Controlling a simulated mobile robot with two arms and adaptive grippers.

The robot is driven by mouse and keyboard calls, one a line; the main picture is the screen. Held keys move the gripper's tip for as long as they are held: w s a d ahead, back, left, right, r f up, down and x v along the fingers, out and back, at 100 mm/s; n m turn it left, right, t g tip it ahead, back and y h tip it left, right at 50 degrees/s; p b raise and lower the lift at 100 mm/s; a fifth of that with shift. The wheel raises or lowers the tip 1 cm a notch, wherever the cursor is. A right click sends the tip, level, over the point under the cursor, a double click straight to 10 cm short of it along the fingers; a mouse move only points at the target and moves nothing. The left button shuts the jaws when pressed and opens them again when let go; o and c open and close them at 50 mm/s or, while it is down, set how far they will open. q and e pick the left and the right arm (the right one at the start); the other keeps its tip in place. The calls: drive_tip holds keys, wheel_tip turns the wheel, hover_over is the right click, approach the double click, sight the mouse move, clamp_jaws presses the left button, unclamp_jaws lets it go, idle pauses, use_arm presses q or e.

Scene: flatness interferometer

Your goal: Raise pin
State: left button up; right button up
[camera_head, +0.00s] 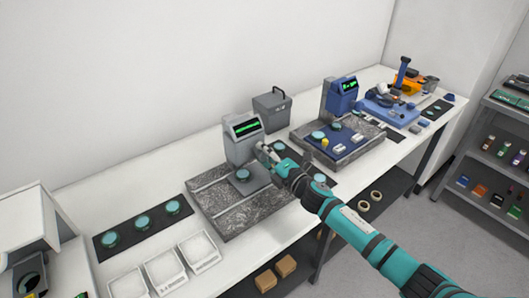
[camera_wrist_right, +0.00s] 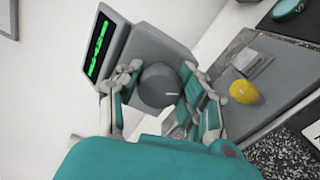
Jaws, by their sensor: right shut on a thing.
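My right gripper (camera_head: 266,153) is at the right side of a grey instrument (camera_head: 241,147) with a green-lit display. In the right wrist view its fingers (camera_wrist_right: 163,80) are shut around a round dark grey knob (camera_wrist_right: 157,88) on the side of that instrument (camera_wrist_right: 122,60). A light mark shows on the knob's face. In the head view the gripper hides the knob. A teal-topped disc (camera_head: 243,175) sits on the instrument's plate. I cannot make out a separate pin. My left gripper is not in view.
The instrument stands on a speckled stone base (camera_head: 222,215). A blue instrument (camera_head: 340,97) stands to the right, with a yellow piece (camera_head: 325,143) near it. A black mat (camera_head: 110,240) with teal discs, white trays (camera_head: 163,270) and a grey box (camera_head: 272,110) are on the bench.

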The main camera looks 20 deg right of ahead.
drive_tip(key=m+p, duration=0.1)
drive_tip(key=m, duration=0.4)
drive_tip(key=shift+f+m, duration=0.15)
drive_tip(key=shift+m, duration=0.15)
idle(0.4)
drive_tip(key=o, duration=1.2)
drive_tip(key=shift+s+d, duration=0.1)
drive_tip(key=v, duration=1.1)
drive_tip(key=shift+s+d, duration=0.1)
drive_tip(key=shift+s, duration=0.3)
